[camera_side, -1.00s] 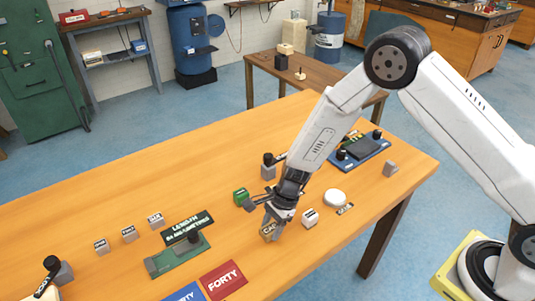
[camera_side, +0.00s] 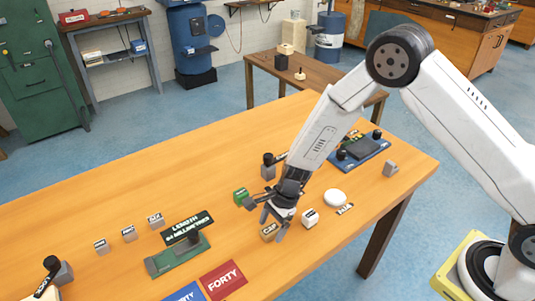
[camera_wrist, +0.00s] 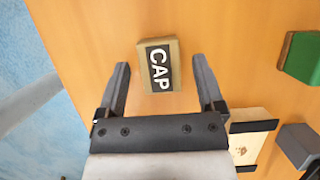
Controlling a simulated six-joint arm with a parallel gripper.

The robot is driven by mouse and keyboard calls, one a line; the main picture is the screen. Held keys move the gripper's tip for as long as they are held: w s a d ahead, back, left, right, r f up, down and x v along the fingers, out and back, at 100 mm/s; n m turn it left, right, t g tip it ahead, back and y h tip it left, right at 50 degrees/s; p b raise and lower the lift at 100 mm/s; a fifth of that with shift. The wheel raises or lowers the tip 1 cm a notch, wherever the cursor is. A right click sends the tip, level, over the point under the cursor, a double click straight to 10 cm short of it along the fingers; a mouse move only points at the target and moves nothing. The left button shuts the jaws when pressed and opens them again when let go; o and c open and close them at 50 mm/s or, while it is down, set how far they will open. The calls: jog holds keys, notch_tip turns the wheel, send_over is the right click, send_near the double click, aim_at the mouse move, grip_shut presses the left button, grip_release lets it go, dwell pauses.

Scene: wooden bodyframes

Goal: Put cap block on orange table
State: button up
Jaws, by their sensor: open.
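The cap block (camera_side: 269,232), tan wood with a black CAP label, rests on the orange table (camera_side: 105,195) near its front edge. In the wrist view the cap block (camera_wrist: 174,52) lies between and slightly beyond the spread fingertips, with clear gaps on both sides. My gripper (camera_side: 273,226) is open and empty, just above and beside the block in the side view. My gripper also shows in the wrist view (camera_wrist: 160,64). No finger touches the block in the wrist view.
A white-topped block (camera_side: 310,218) stands close right of my gripper, and a green block (camera_side: 241,197) close left. A white round object (camera_side: 335,196) lies farther right. The green length gauge (camera_side: 178,254) and red FORTY card (camera_side: 223,280) lie left. The table's back left is clear.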

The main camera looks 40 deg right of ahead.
jog(key=v, duration=1.1)
jog(key=shift+d+r, duration=0.2)
jog(key=shift+r, duration=0.1)
jog(key=s+d+r+n+t+h, duration=0.1)
jog(key=s+d+r+n+h, duration=0.1)
jog(key=s+d+n, duration=0.3)
jog(key=s+d+r+n+t+h, duration=0.1)
jog(key=s+d+r+n+h, duration=0.1)
jog(key=s+d+r+n, duration=0.3)
jog(key=s+d+n, duration=0.1)
jog(key=s+n, duration=0.3)
jog(key=n, duration=0.4)
jog(key=shift+d+t, duration=0.25)
jog(key=shift+t, duration=0.05)
